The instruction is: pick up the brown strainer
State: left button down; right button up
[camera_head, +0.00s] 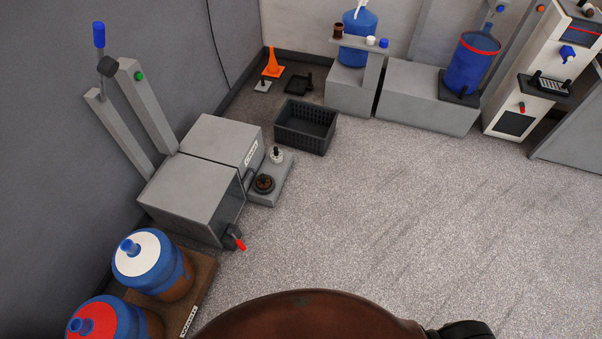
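A small round brown piece with a dark knob (263,184), which looks like the brown strainer, sits on a low grey platform (269,197) beside a grey box machine. A similar white piece with a dark knob (276,156) stands just behind it on the same platform. A small brown cup (338,31) stands on the shelf at the back; I cannot tell from here whether it is a strainer. Neither of my grippers shows in the head view.
The grey machine (190,195) has a red-tipped handle (239,243) at its front. Blue jugs (150,262) stand on a brown pallet (202,290) at lower left. A black crate (305,127) is on the floor behind the platform. The carpet to the right is clear.

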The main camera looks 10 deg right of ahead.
aim_at(265, 183)
jog(key=z, duration=0.35)
jog(key=i, duration=1.3)
jog(key=u, duration=0.75)
jog(key=i, duration=0.45)
jog(key=u, duration=0.55)
